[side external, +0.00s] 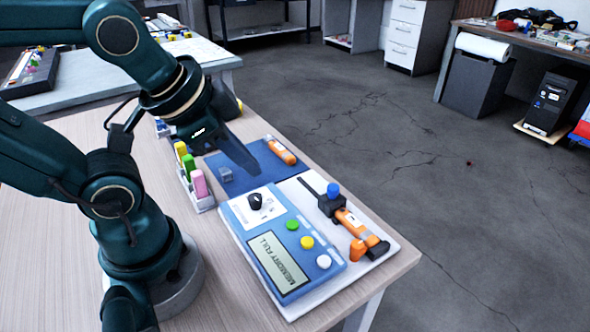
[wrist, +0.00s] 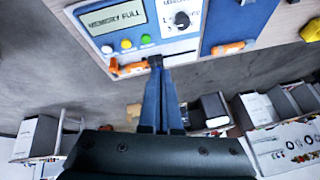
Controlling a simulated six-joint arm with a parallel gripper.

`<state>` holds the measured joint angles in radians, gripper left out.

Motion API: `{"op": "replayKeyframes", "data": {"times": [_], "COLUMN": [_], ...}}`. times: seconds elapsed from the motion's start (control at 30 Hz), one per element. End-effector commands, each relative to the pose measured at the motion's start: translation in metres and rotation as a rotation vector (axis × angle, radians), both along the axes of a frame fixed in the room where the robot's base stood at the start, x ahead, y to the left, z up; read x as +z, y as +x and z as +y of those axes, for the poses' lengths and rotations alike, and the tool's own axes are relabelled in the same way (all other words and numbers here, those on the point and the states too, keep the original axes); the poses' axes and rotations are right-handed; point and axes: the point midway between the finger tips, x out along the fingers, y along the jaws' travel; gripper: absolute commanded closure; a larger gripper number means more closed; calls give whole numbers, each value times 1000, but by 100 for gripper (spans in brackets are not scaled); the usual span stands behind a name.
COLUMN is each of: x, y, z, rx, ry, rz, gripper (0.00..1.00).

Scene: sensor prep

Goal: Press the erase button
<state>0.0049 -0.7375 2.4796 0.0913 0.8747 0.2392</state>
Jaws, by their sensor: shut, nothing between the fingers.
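A blue device (side external: 262,215) sits on a white board on the table. Its display (side external: 279,265) reads "MEMORY FULL", also in the wrist view (wrist: 112,18). Beside the display are a green button (side external: 292,224), a yellow button (side external: 307,242) and a white button (side external: 324,261); their labels are too small to read. A black knob (side external: 255,201) is at the device's far end. My gripper (side external: 256,171) is shut and empty, above the blue mat beyond the device, apart from the buttons. In the wrist view its fingers (wrist: 157,66) point toward the board's edge.
The blue mat (side external: 240,182) holds a small grey block (side external: 226,173) and an orange item (side external: 281,151). A rack with coloured pieces (side external: 199,184) is left of the device.

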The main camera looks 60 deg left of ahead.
Motion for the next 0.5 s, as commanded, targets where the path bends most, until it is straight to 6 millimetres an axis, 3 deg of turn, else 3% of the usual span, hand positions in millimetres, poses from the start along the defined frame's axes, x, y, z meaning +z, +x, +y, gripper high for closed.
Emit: {"op": "replayKeyframes", "data": {"times": [0.2, 0.4, 0.5], "x": [0, -5, -10], "y": [27, 56, 63], "z": [8, -19, -36], "rx": [-621, -1233, -1416], "ry": [487, 909, 1026], "rz": [55, 93, 94], "gripper": [100, 100, 100]}}
